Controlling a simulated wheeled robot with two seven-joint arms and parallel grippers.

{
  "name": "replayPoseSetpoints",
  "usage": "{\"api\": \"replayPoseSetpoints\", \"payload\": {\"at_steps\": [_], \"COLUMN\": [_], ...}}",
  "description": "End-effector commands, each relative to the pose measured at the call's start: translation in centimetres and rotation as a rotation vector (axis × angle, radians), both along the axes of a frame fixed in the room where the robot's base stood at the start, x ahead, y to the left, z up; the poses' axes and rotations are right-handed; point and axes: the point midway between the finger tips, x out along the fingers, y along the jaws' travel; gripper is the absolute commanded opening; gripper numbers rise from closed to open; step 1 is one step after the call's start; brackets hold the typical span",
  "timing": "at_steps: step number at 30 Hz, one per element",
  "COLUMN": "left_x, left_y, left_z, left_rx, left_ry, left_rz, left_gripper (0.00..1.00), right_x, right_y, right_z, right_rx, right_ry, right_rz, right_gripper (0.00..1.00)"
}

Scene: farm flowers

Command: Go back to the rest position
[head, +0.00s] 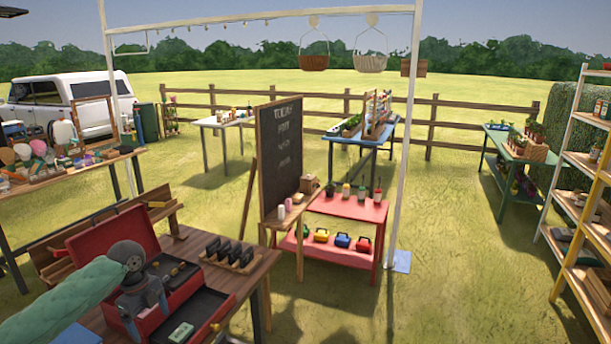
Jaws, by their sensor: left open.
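My left arm comes in from the lower left in a green sleeve. My left gripper (147,308) is open and points down over the red toolbox (188,312) on the wooden table (222,279). No object shows between its fingers. The toolbox stands open, its red lid (112,243) raised behind the gripper. Part of the box is hidden by my gripper and wrist. My right gripper is not in view.
A wooden rack with several black tools (233,254) and a green block (181,333) are close to the gripper. A chalkboard (281,160) stands behind the table. A red two-level stand (345,209) is beyond.

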Motion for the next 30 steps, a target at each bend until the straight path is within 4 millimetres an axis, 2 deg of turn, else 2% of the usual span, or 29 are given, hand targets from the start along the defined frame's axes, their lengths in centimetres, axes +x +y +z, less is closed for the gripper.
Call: {"api": "replayPoseSetpoints", "payload": {"at_steps": [5, 11, 15, 21, 30], "left_x": [-1.3, -3.7, -6.2, -10.1, -16.8], "left_y": [-2.7, -7.0, -10.6, -15.0, -20.1], "left_z": [-2.5, -6.2, -9.2, -12.3, -15.5], "left_rx": [-0.003, -0.013, -0.031, -0.064, -0.127], "left_ry": [-0.005, -0.019, -0.036, -0.058, -0.079], "left_rz": [0.035, 0.111, 0.203, 0.349, 0.638], "left_gripper": [0.84, 0.84, 0.84, 0.84, 0.84], "right_x": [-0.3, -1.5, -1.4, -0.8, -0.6], "right_y": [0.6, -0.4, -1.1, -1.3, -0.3], "right_z": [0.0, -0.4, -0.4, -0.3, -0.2], "right_rx": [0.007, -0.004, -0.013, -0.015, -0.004], "right_ry": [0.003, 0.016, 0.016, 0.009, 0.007], "right_rz": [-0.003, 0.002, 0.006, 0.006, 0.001], "right_gripper": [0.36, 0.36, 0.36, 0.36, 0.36]}}
